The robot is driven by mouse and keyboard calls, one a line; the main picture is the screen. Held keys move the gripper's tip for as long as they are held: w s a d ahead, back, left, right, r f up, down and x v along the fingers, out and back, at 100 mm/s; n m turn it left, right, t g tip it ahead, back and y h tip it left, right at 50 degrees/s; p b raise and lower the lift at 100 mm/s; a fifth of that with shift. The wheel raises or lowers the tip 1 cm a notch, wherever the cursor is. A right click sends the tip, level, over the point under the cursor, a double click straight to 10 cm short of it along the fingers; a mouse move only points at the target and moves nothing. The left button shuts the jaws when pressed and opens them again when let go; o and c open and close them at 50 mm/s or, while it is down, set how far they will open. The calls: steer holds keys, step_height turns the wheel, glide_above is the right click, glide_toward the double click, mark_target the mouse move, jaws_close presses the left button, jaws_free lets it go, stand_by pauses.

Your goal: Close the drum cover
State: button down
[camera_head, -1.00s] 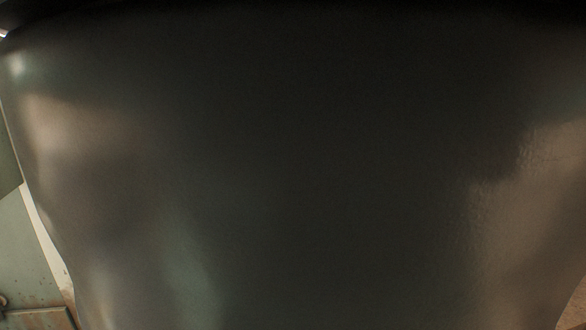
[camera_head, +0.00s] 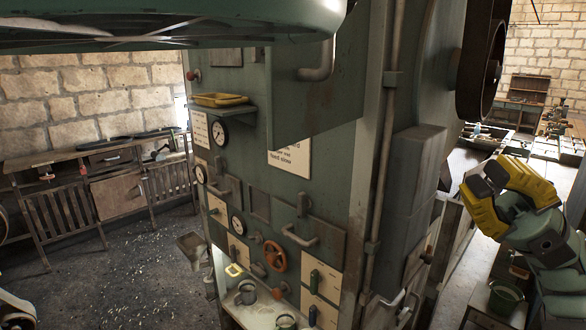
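My gripper (camera_head: 483,197), with yellow and dark grey fingers on a green arm, is at the right of the head view. It is in the air to the right of the green machine cabinet (camera_head: 335,110). Nothing is visible in its fingers, but their gap does not show clearly. A large rounded green part (camera_head: 200,30) with a dark, ribbed underside hangs across the top left. I cannot tell whether it is the drum cover. No other part is clearly recognisable as the drum cover.
The cabinet front carries gauges (camera_head: 220,133), an orange handwheel (camera_head: 274,256) and a shelf with a yellow tray (camera_head: 220,99). A dark belt wheel (camera_head: 481,60) is at the upper right. A wooden bench (camera_head: 115,185) lines the left wall.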

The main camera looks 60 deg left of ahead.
mark_target(292, 144)
steer(key=s+a+r+m+t+h+b, duration=0.2)
steer(key=a+t, duration=0.4)
steer(key=a, duration=0.4)
steer(key=shift+s+m+h+b, duration=0.3)
steer(key=shift+s+h+b, duration=0.6)
steer(key=shift+b, duration=0.2)
steer(key=shift+s+a+p, duration=0.1)
steer(key=shift+a+p, duration=0.05)
steer(key=shift+p, duration=0.15)
steer(key=shift+w+a+p+x, duration=0.15)
steer(key=shift+a+p+x, duration=0.25)
steer(key=shift+p+x, duration=1.65)
steer(key=shift+w+a+p+x, duration=0.2)
steer(key=shift+a+p+x, duration=0.2)
steer(key=shift+p+x, duration=1.7)
steer(key=shift+w+a+p+x, duration=0.15)
steer(key=shift+a+p+x, duration=0.25)
steer(key=shift+p+x, duration=1.65)
steer(key=shift+f, duration=0.25)
steer(key=shift+a, duration=0.15)
